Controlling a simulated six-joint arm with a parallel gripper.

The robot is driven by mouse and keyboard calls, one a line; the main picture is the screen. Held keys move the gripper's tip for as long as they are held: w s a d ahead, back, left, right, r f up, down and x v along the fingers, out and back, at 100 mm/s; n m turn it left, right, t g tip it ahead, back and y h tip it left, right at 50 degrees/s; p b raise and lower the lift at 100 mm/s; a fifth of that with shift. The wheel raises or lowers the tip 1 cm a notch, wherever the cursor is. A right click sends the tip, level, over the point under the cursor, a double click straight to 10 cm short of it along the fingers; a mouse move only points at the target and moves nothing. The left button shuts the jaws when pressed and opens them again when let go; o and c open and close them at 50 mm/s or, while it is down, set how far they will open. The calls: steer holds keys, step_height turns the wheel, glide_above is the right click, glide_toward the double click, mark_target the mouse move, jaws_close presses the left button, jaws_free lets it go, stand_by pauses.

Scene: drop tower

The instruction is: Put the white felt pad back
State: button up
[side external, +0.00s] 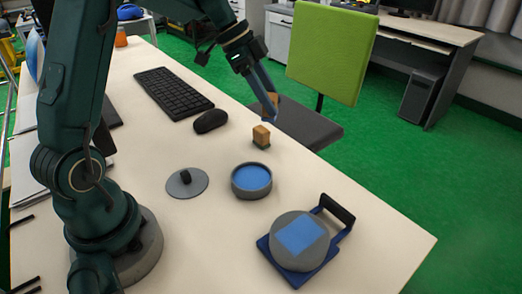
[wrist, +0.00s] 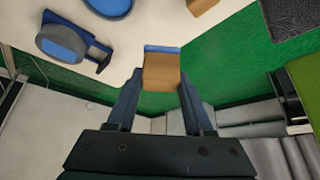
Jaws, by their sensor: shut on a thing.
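My gripper (side external: 268,108) is shut on a wooden block (wrist: 161,73) and holds it in the air past the table's far right edge, over the floor. The block has a blue layer on its far end in the wrist view; the fingers partly cover the block in the side view. A second wooden block (side external: 261,133) with a green base stands on the table, just below my gripper in the picture; part of it also shows in the wrist view (wrist: 201,5). I see no pad that is clearly white.
The table (side external: 385,215) holds a round grey dish with blue inside (side external: 251,181), a grey disc with a black knob (side external: 187,182), and a grey round body with a blue square top (side external: 300,238) on a navy handled base. A mouse (side external: 210,121), keyboard (side external: 174,93) and green chair (side external: 330,50) are nearby.

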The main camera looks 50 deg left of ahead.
steer(key=shift+n, duration=0.6)
steer(key=w+d+f, duration=0.1)
steer(key=d+f, duration=0.1)
steer(key=w+d+f, duration=0.2)
steer(key=f, duration=0.1)
steer(key=w+d+f, duration=0.1)
steer(key=d+f, duration=0.1)
steer(key=f, duration=0.1)
steer(key=shift+w+d, duration=0.3)
steer(key=shift+d, duration=0.05)
steer(key=shift+f, duration=1.95)
steer(key=shift+f, duration=0.15)
steer(key=o, duration=1.2)
